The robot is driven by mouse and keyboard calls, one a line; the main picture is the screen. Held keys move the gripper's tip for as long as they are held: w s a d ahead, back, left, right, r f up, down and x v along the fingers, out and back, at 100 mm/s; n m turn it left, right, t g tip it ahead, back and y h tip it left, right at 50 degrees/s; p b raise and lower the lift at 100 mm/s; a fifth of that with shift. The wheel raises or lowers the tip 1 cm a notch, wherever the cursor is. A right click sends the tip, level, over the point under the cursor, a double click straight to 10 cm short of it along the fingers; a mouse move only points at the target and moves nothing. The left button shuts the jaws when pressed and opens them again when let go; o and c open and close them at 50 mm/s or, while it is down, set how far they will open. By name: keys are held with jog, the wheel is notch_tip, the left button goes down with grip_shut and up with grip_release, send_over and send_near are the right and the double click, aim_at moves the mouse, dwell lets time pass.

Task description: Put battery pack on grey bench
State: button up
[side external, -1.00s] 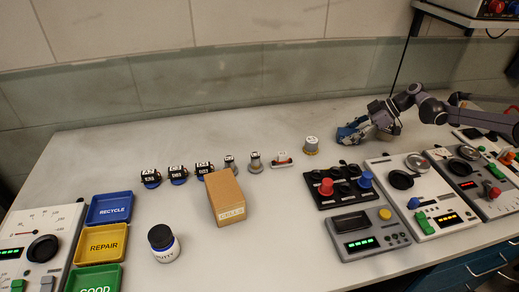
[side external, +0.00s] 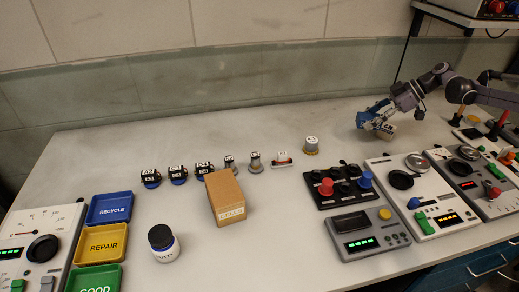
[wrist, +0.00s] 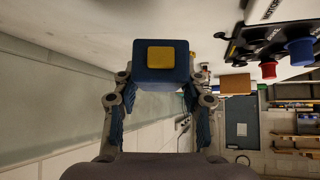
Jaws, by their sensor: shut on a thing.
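My gripper (wrist: 160,78) is shut on a dark blue block with a yellow square on its face, which I take to be the battery pack (wrist: 144,74). The pack sits between the two fingertips in the wrist view. In the side view my gripper (side external: 370,118) is at the back right of the grey bench (side external: 290,225), its tip pointing left. The fingers partly hide the pack there, and I cannot tell whether it touches the bench.
A cardboard box (side external: 225,198), white jar (side external: 164,243) and knob panel (side external: 345,185) stand nearer the front. Open bench lies between box and panel.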

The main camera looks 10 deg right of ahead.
jog(key=s+d+r, duration=0.3)
jog(key=d+r, duration=0.1)
jog(key=d, duration=0.2)
jog(key=s+a+r+m+g+h, duration=0.1)
jog(key=s+a+m+h, duration=0.25)
jog(key=a+m, duration=0.7)
jog(key=s+a+m+g+h, duration=0.2)
jog(key=a+m+h, duration=0.3)
jog(key=a, duration=1)
jog(key=s+a+m+y, duration=0.9)
jog(key=s+a+m, duration=0.8)
jog(key=a, duration=0.2)
jog(key=shift+n, duration=0.25)
jog(key=s+a+f, duration=0.1)
jog(key=a+f, duration=0.1)
jog(key=a, duration=0.1)
jog(key=s+a+f, duration=0.2)
jog(key=a, duration=0.2)
jog(key=s+a+f, duration=0.1)
jog(key=a+f, duration=0.1)
jog(key=a, duration=0.1)
jog(key=shift+s+a+f, duration=0.15)
jog(key=shift+s+f, duration=0.05)
jog(key=shift+f, duration=2.2)
